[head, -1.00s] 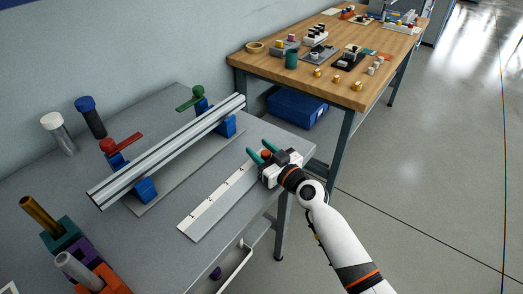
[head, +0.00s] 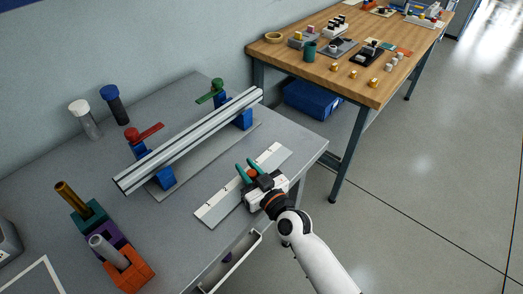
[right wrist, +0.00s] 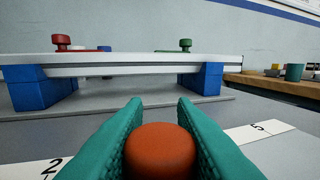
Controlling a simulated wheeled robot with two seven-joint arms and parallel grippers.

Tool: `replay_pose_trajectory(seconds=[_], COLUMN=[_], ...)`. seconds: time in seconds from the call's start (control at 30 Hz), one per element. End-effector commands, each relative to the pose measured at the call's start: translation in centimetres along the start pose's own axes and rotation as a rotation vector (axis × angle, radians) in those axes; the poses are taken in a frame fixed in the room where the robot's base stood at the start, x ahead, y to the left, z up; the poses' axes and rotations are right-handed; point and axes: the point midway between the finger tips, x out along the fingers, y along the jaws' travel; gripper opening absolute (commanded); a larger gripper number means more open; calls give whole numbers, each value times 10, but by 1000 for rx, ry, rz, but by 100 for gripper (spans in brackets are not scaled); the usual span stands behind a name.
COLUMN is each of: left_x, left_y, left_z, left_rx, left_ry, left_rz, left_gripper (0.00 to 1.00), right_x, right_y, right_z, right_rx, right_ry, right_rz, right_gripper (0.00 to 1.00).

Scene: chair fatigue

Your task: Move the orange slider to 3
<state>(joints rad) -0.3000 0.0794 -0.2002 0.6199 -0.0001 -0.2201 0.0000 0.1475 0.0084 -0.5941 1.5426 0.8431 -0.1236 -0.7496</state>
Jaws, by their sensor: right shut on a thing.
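The orange slider knob (right wrist: 158,150) sits between the two teal fingers of my right gripper (right wrist: 160,125), which is shut on it. In the head view my right gripper (head: 245,172) is over the middle of the pale scale strip (head: 212,208), and the orange knob (head: 252,173) shows partly between its fingers. In the right wrist view the scale reads 2 at left of the knob and 5 at right. The marks between them are hidden by the fingers and knob. My left gripper is not in view.
Behind the strip a silver rail (head: 188,145) rests on blue supports with a red clamp (head: 132,134) and a green clamp (head: 217,86). Coloured blocks with rods (head: 127,270) stand at lower left. A wooden table (head: 310,72) with small parts is beyond.

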Motion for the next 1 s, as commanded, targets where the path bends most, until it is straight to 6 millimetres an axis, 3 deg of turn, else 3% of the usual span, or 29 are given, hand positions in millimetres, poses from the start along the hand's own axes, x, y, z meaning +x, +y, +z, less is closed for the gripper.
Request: replay_pose_trajectory(seconds=[0.33,0.37,0.5,0.8,1.0], left_x=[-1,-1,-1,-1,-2], left_y=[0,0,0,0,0], left_z=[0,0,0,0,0], left_rx=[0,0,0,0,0], left_ry=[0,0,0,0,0], left_rz=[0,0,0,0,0], left_gripper=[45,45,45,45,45], right_x=[-2,-2,-2,-4,-31], right_y=[4,4,4,4,4], right_z=[-1,-1,-1,0,-2], right_rx=[0,0,0,0,-1], right_ry=[0,0,0,-1,2], right_rz=[-1,-1,-1,-1,0], right_gripper=[0,28,46,46,46])
